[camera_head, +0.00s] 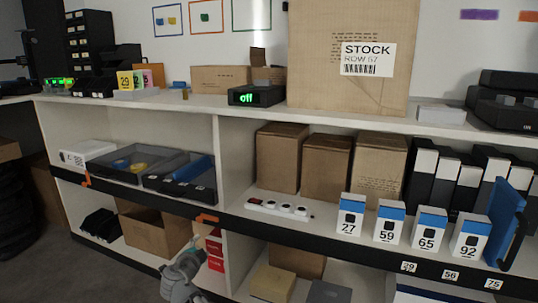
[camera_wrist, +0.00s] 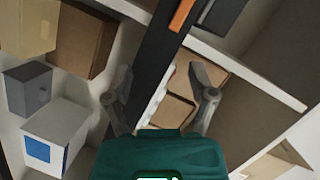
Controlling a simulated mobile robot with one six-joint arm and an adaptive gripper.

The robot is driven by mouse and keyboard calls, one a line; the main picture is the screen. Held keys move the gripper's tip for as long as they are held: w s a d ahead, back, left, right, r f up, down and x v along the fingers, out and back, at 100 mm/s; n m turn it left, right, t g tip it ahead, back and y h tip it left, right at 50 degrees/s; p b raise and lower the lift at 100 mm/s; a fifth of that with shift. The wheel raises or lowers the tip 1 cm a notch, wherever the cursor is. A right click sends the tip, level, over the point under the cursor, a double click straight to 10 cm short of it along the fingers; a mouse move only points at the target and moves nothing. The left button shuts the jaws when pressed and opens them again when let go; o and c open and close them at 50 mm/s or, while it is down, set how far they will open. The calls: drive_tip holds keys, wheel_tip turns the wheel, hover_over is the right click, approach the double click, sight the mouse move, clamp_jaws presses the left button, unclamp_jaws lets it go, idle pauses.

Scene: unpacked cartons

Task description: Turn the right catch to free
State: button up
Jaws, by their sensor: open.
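The right catch (camera_head: 207,218) is a small orange piece on the black rail (camera_head: 150,204) along the shelf front. In the wrist view the orange catch (camera_wrist: 183,14) is a bar at the top edge, lying roughly along the rail and partly cut off. Another orange catch (camera_head: 86,181) is further left on the same rail. My gripper (camera_head: 196,250) is below the right catch in the head view. In the wrist view its fingers (camera_wrist: 161,72) are spread apart with nothing between them, short of the catch and not touching it.
Above the rail are dark trays (camera_head: 130,165), a white power strip (camera_head: 278,208) and brown cartons (camera_head: 327,165). Below are an open carton (camera_head: 155,231) and red-labelled boxes (camera_head: 215,252) close to my gripper. A black box (camera_head: 257,95) on top reads "off".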

drive_tip(key=s+d+n+g+h+p, duration=0.15)
drive_tip(key=d+g+p, duration=0.25)
drive_tip(key=d, duration=0.8)
drive_tip(key=s+d+n+g+h+p, duration=0.1)
drive_tip(key=d+n+g+h+p, duration=0.25)
drive_tip(key=d, duration=0.85)
drive_tip(key=s+d+r+n+g+y+p, duration=0.3)
drive_tip(key=s+d+n+g+p, duration=0.1)
drive_tip(key=s+d+p, duration=0.25)
drive_tip(key=s+d+r+n+g+y+p, duration=0.35)
drive_tip(key=s+d+n+p, duration=0.2)
drive_tip(key=s+d, duration=0.25)
wheel_tip(320, 180, up, 37)
drive_tip(key=p, duration=3.8)
drive_tip(key=shift+a+f+m+g, duration=0.15)
drive_tip(key=shift+f+m+g, duration=0.05)
drive_tip(key=shift+m+g, duration=0.15)
drive_tip(key=shift+c, duration=0.2)
drive_tip(key=shift+c, duration=1.2)
